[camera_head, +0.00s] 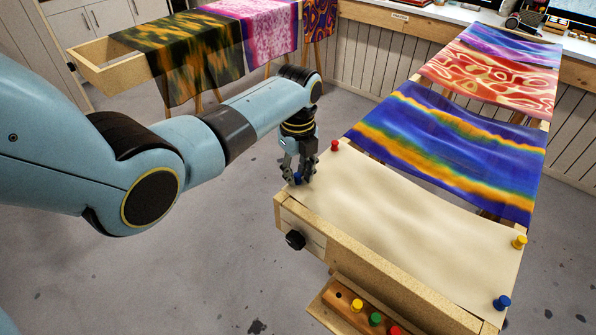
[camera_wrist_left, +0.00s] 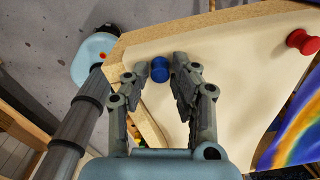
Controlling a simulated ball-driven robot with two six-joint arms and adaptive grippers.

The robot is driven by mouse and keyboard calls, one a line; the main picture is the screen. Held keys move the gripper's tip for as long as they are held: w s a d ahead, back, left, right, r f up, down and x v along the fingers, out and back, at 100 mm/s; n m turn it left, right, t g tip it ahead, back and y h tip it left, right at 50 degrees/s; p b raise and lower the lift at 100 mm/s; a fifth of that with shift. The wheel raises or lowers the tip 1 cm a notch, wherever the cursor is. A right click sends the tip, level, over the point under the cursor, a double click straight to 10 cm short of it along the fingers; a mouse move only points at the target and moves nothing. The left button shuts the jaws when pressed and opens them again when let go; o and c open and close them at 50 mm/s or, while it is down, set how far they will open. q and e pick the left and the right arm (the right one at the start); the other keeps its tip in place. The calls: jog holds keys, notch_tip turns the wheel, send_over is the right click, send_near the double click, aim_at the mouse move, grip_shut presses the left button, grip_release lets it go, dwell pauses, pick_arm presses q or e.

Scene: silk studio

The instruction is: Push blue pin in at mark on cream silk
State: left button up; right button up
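The cream silk (camera_head: 400,215) is stretched over a wooden frame in front of me. My left gripper (camera_head: 298,175) points down at its near left corner. A blue pin (camera_head: 297,179) is between the fingertips there. In the left wrist view the blue pin (camera_wrist_left: 159,69) shows between the two fingertips (camera_wrist_left: 160,66), over the silk near the frame's corner. The fingers are close on both sides of it; I cannot tell if they touch it, or if the pin's tip is in the silk. I see no mark. My right gripper is in neither view.
A red pin (camera_head: 334,145), a yellow pin (camera_head: 519,242) and another blue pin (camera_head: 501,302) stand at the other silk corners. A wooden pin holder (camera_head: 340,302) with several pins and a black knob (camera_head: 295,240) are on the near side. Patterned silks (camera_head: 450,150) hang behind.

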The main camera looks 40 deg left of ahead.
pick_arm(q)
jog(key=shift+o, duration=1.4)
jog(key=shift+r, duration=0.1)
notch_tip(320, 180, up, 12)
